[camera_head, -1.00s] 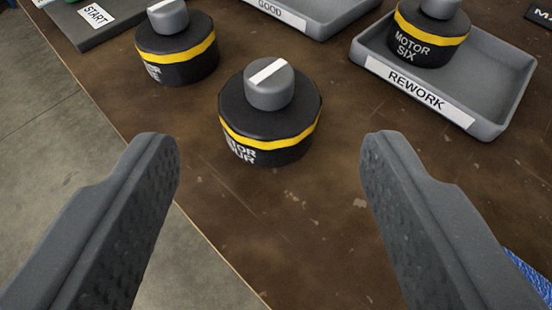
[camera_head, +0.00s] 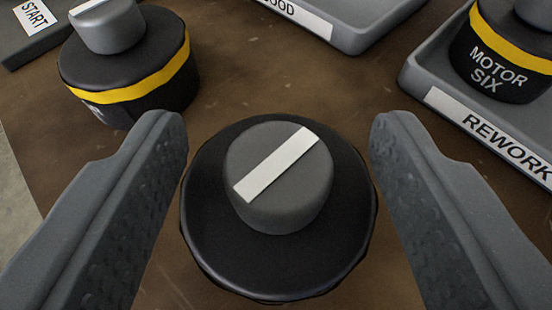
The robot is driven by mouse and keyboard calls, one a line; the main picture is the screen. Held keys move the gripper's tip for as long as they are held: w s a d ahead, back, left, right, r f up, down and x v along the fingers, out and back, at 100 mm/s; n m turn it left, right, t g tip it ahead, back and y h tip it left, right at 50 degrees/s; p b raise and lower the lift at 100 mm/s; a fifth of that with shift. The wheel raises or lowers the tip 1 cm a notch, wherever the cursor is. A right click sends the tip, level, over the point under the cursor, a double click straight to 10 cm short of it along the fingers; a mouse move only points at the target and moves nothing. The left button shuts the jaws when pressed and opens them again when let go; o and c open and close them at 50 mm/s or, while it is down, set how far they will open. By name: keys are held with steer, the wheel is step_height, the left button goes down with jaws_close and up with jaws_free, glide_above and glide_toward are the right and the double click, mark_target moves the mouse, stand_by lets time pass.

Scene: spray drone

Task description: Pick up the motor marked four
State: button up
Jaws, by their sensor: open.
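The motor marked four (camera_head: 330,235) is a black round body with a grey cap on top that bears a white stripe. It stands upright on the brown table, low in the middle of the view. Its yellow band and label are hidden from this angle now; the earlier frame shows a partly visible label ending in "UR". My gripper (camera_head: 280,135) is open, with one grey finger to the left of the motor and one to the right. Small gaps seem to show between the fingers and the motor, and nothing is held.
Another motor (camera_head: 130,65) with a yellow band stands close by at upper left, near the left finger. Motor six (camera_head: 497,58) sits in the rework tray (camera_head: 470,108) at right. The good tray (camera_head: 365,35) is at the back, and a START panel (camera_head: 45,42) at far left.

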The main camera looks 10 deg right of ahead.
mark_target(277, 138)
steer(key=shift+b+x, duration=0.35)
steer(key=shift+x, duration=1.2)
steer(key=shift+f, duration=0.15)
jaws_close()
